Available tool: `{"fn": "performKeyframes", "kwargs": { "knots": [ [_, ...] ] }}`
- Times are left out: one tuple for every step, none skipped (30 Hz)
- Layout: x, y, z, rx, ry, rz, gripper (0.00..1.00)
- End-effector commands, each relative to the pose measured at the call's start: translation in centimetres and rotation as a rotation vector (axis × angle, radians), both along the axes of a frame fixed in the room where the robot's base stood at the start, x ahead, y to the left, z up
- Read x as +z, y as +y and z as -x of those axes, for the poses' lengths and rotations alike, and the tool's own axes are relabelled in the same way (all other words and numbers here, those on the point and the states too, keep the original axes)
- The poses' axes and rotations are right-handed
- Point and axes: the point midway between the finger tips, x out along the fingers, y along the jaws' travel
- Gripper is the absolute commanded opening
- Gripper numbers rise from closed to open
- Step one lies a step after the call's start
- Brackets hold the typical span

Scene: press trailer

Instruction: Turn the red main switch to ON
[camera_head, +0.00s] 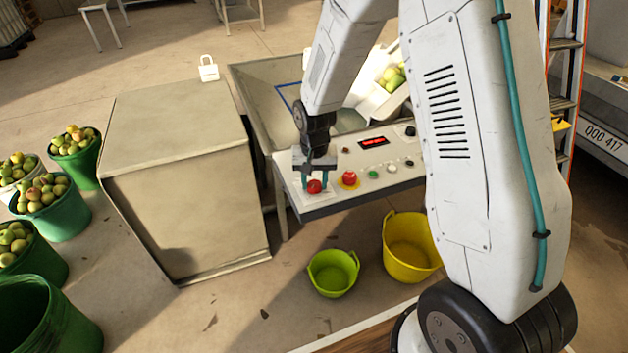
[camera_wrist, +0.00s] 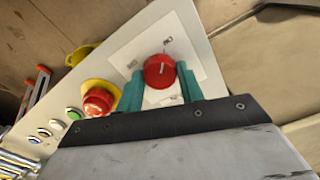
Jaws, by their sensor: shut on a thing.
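The red main switch (camera_head: 314,187) is a round knob on a white plate at the left end of the control panel (camera_head: 330,203). In the wrist view the red main switch (camera_wrist: 159,71) shows a pale pointer line on its face and small labels around it, too small to read. My gripper (camera_head: 315,178) reaches down over the knob from above. In the wrist view its teal fingers (camera_wrist: 160,85) stand on either side of the knob, shut on it. The lower part of the knob is partly hidden by the fingers.
A red emergency button on a yellow ring (camera_head: 349,179) sits close right of the switch. A green button (camera_head: 373,173), other buttons and a red display (camera_head: 373,141) lie further right. A beige cabinet (camera_head: 180,180) stands left. Green (camera_head: 333,273) and yellow (camera_head: 411,246) tubs stand below.

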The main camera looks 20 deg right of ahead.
Motion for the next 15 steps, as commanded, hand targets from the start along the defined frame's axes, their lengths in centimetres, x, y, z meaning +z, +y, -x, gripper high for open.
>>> {"fn": "performKeyframes", "kwargs": {
  "knots": [
    [0.08, 0.00, -0.09, -0.015, -0.003, 0.000, 0.15],
    [0.08, -0.01, -0.10, -0.022, -0.003, 0.000, 0.15],
    [0.08, -0.01, -0.10, -0.032, -0.003, 0.000, 0.15],
    [0.08, -0.01, -0.10, -0.038, -0.003, 0.000, 0.15],
    [0.08, -0.01, -0.10, -0.043, -0.003, 0.000, 0.15],
    [0.08, -0.01, -0.10, -0.049, -0.003, 0.000, 0.15],
    [0.08, -0.01, -0.10, -0.052, -0.003, 0.000, 0.15],
    [0.08, -0.01, -0.10, -0.054, -0.003, 0.000, 0.15],
    [0.08, 0.00, -0.11, -0.057, -0.003, 0.000, 0.15],
    [0.09, 0.00, -0.11, -0.058, -0.003, 0.000, 0.15],
    [0.09, -0.01, -0.10, -0.059, -0.003, 0.000, 0.15],
    [0.09, -0.01, -0.10, -0.060, -0.003, 0.000, 0.15],
    [0.09, -0.01, -0.10, -0.060, -0.003, 0.000, 0.15],
    [0.09, 0.00, -0.11, -0.060, -0.003, 0.000, 0.15],
    [0.09, 0.00, -0.11, -0.060, -0.003, 0.000, 0.15]
  ]
}}
